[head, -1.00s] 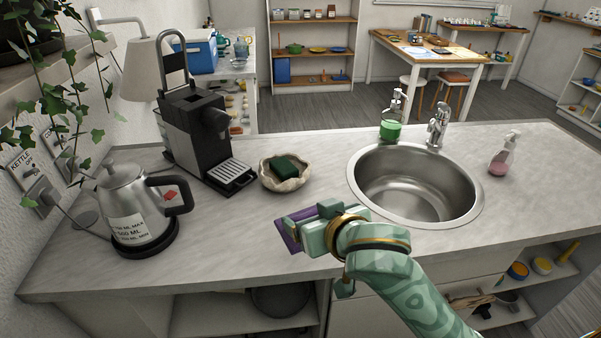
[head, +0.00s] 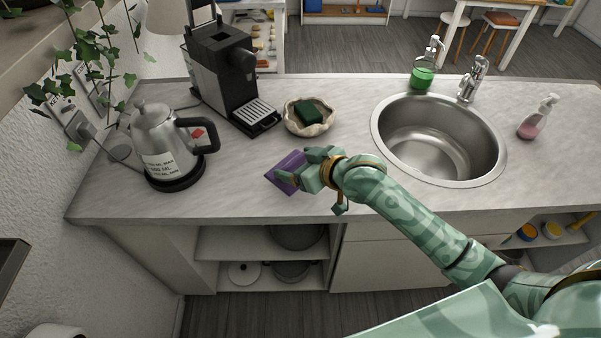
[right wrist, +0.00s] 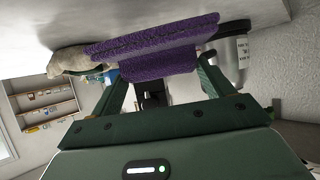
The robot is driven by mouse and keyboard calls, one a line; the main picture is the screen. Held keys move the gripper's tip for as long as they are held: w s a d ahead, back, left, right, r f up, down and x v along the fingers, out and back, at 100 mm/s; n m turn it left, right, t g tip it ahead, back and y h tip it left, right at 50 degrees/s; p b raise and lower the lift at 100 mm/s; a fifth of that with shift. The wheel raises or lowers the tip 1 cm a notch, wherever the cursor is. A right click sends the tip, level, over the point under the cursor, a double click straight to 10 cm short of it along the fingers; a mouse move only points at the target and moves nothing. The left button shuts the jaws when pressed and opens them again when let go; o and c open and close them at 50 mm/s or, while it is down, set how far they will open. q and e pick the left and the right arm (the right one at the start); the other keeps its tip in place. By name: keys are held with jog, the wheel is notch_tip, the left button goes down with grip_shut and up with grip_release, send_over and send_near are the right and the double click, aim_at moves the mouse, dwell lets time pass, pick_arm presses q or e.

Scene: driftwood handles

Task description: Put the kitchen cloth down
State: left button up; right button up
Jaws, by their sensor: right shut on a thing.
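The kitchen cloth (head: 287,174) is a purple folded piece at the front middle of the counter, left of the sink. It also shows in the right wrist view (right wrist: 155,48), with one part hanging between the fingers. My right gripper (head: 306,173) is shut on the cloth. The cloth is at or just above the countertop (head: 235,190); I cannot tell whether it touches. The gripper hides the cloth's right end. My left gripper is not in view.
A shell-shaped dish (head: 308,124) with a green sponge (head: 310,113) lies behind the cloth. A kettle (head: 161,143) stands to the left and a coffee machine (head: 222,70) behind. The round sink (head: 440,140) is to the right. The counter between kettle and cloth is clear.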

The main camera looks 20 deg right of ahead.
jog(key=shift+w+d+f, duration=0.3)
jog(key=shift+w+f, duration=0.2)
jog(key=shift+f, duration=0.2)
jog(key=f, duration=0.1)
jog(key=f+b, duration=0.1)
jog(key=f, duration=0.2)
jog(key=shift+w+d+b, duration=0.15)
jog(key=shift+w+b, duration=0.15)
jog(key=shift+b, duration=0.05)
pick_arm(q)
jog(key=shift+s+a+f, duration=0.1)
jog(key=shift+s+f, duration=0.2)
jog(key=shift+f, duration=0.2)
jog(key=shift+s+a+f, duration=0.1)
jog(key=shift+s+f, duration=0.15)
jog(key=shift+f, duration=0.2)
pick_arm(e)
jog(key=shift+r, duration=0.1)
jog(key=o, duration=0.9)
jog(key=shift+r, duration=0.1)
pick_arm(q)
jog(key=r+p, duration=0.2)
jog(key=p, duration=0.1)
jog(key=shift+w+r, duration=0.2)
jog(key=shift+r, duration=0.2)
pick_arm(e)
jog(key=v, duration=1.2)
